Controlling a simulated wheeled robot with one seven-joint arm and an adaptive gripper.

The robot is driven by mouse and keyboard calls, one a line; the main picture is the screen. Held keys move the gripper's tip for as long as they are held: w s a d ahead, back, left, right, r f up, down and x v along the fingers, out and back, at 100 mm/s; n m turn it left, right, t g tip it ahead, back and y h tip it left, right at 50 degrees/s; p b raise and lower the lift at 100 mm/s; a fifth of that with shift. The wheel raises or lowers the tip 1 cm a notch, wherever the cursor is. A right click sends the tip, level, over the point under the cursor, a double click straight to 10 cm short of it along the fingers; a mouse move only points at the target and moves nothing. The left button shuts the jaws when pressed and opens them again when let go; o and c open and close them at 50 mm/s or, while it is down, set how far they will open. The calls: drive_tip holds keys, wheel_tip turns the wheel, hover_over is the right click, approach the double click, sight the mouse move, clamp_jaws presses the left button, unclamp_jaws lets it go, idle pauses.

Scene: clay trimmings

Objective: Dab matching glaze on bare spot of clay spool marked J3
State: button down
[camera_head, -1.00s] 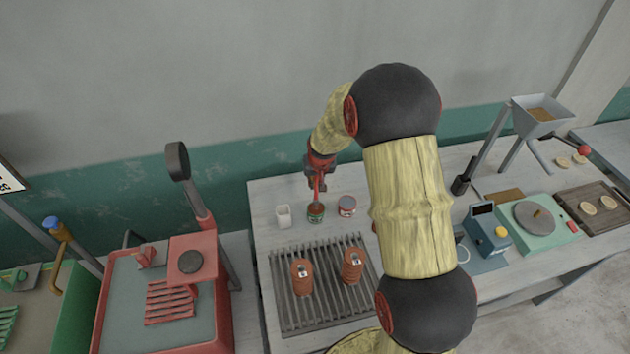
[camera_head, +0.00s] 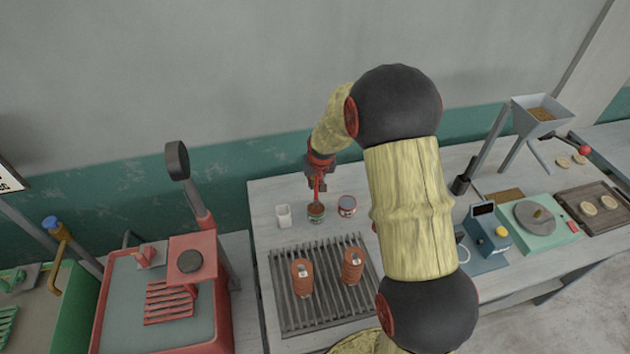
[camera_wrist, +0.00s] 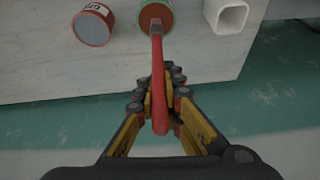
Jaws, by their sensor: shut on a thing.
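My gripper (camera_head: 318,184) is shut on a red-handled brush (camera_wrist: 158,85), which points down at the green-banded glaze jar (camera_head: 316,211). In the wrist view the brush's far end is at the mouth of this jar (camera_wrist: 156,14); I cannot tell how deep it is. A second jar (camera_head: 347,206), red with a pale label, stands just to the right. It also shows in the wrist view (camera_wrist: 93,27). Two reddish-brown clay spools, one on the left (camera_head: 302,281) and one on the right (camera_head: 352,268), stand upright on the slatted rack. Each has a small white tag, too small to read.
A white square cup (camera_head: 284,216) stands left of the jars. The dark slatted rack (camera_head: 325,318) lies in front of them. A blue device (camera_head: 487,237) and a green wheel unit (camera_head: 556,232) are at right. A red machine (camera_head: 128,290) stands left of the table.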

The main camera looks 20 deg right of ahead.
wheel_tip(320, 180, up, 7)
drive_tip(key=p, duration=0.3)
idle(0.8)
idle(0.5)
